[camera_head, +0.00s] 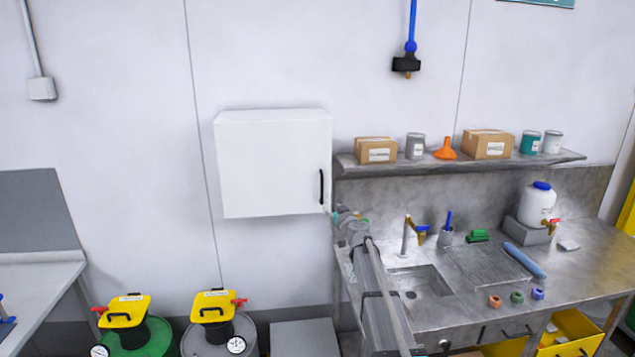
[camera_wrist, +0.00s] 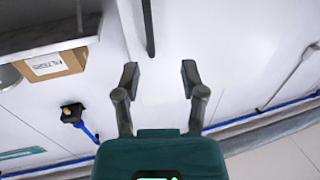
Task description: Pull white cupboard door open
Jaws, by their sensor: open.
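The white cupboard (camera_head: 268,165) hangs on the wall, and its door looks shut. A black vertical handle (camera_head: 321,187) is at the door's right side. In the wrist view the handle is a dark bar (camera_wrist: 149,28) at the top, ahead of the fingertips and a little left of the middle between them. My gripper (camera_wrist: 160,76) is open and empty, its two dark fingers apart and not around the handle. In the head view my arm reaches up to just below and right of the cupboard's lower right corner; the fingers are hard to make out there.
A metal shelf (camera_head: 460,160) with boxes and tins is right of the cupboard. Below it is a steel sink bench (camera_head: 470,300) with a tap (camera_head: 406,232). Drums with yellow tops (camera_head: 213,306) stand below left. The wall left of the cupboard is clear.

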